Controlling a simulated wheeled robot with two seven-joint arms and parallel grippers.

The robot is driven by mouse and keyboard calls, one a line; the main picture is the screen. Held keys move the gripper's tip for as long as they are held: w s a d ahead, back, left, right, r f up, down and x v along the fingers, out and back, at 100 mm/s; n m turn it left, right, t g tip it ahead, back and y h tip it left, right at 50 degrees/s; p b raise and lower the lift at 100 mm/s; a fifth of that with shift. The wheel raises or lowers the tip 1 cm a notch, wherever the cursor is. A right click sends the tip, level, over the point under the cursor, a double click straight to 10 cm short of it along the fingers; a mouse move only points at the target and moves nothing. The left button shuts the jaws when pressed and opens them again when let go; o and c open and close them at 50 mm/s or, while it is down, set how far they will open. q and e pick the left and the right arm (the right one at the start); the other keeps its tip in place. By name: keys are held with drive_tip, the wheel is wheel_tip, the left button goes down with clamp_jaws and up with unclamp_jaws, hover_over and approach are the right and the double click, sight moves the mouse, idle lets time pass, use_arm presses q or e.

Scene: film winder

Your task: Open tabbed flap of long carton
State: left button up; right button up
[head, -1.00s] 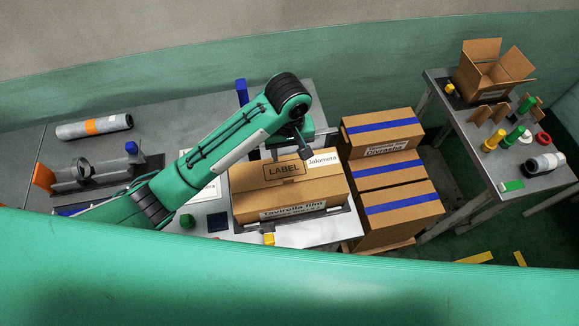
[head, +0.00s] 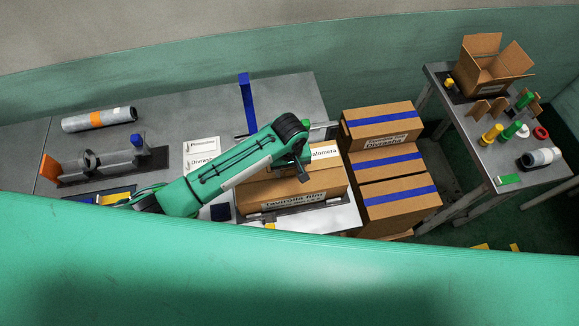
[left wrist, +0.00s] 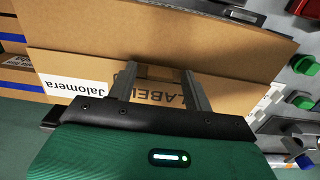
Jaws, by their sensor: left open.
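The long carton (head: 330,178) lies on the table in the middle of the head view. It is brown, with a "Jalomera" sticker on top and lettering on its front side. My left arm hides much of its top. My left gripper (head: 303,172) is over the carton. In the left wrist view the gripper (left wrist: 162,75) is open, its two fingers over the carton panel (left wrist: 230,88) printed "LABEL". A panel edge runs across the carton (left wrist: 150,35) just past the fingertips. I cannot tell whether the fingers touch it, and no tab is clear. My right gripper is not in view.
Stacked cartons with blue tape (head: 388,160) stand close to the right of the table. A blue upright post (head: 247,100) stands behind the carton. A film roll (head: 100,119) and a holder (head: 100,165) are at left. A side table holds an open box (head: 492,66).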

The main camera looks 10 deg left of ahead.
use_arm(q)
clamp_jaws()
drive_tip(key=shift+r, duration=0.15)
drive_tip(key=w+r+g, duration=0.1)
drive_tip(key=r+g+h, duration=0.1)
drive_tip(key=g, duration=0.1)
drive_tip(key=shift+w+a+r+g, duration=0.2)
drive_tip(key=shift+w+r+g, duration=0.1)
drive_tip(key=shift+w+r, duration=0.05)
drive_tip(key=shift+w+a+r+g+h, duration=0.25)
drive_tip(key=shift+w+r+g, duration=0.25)
drive_tip(key=shift+g, duration=0.25)
drive_tip(key=shift+w+a+r+g+h, duration=0.1)
drive_tip(key=shift+w+r+g+h, duration=0.3)
drive_tip(key=shift+g, duration=0.35)
unclamp_jaws()
drive_tip(key=shift+w, duration=0.1)
drive_tip(key=shift+r, duration=0.1)
